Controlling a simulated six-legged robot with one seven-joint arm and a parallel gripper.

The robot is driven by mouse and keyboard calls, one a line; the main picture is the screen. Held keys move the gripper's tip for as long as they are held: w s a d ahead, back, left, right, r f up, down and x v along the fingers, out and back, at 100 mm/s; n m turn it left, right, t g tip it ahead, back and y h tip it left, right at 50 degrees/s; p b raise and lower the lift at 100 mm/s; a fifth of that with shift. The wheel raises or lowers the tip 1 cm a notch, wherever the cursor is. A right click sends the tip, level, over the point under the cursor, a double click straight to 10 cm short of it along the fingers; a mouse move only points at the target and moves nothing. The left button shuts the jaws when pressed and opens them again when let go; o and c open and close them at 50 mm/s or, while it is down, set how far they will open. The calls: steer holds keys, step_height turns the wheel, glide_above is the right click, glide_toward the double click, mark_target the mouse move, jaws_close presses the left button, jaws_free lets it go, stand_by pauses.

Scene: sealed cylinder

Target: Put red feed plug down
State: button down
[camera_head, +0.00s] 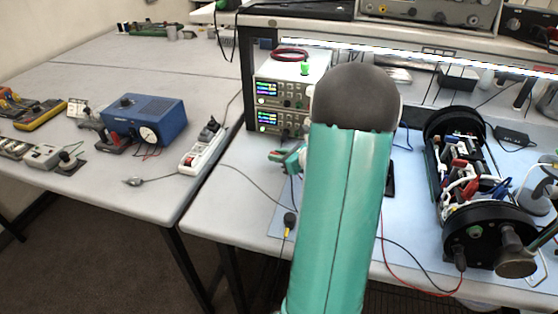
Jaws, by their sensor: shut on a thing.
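My teal arm rises through the middle of the view and hides part of the blue mat behind it. My gripper (288,159) shows small at the left of the arm, above the bench in front of the stacked power supplies. It is shut on the red feed plug (276,155), of which only a small red patch shows. Whether the plug touches the bench is hard to tell. The open-framed cylinder (470,232) with black end rings lies on the blue mat (408,208) at the right, its inside full of wires and parts. A red lead runs from behind my arm towards its near end.
Stacked power supplies (280,105) stand behind my gripper. A white power strip (203,147) and a blue box with a dial (146,120) are on the left bench. A black-and-yellow plug (290,220) hangs near the front edge. A gap separates the benches.

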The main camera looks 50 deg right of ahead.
steer(key=shift+f, duration=0.9)
steer(key=shift+f, duration=0.1)
steer(key=shift+f, duration=0.35)
steer(key=shift+f, duration=0.2)
steer(key=c, duration=1.3)
jaws_free()
steer(key=shift+r, duration=0.1)
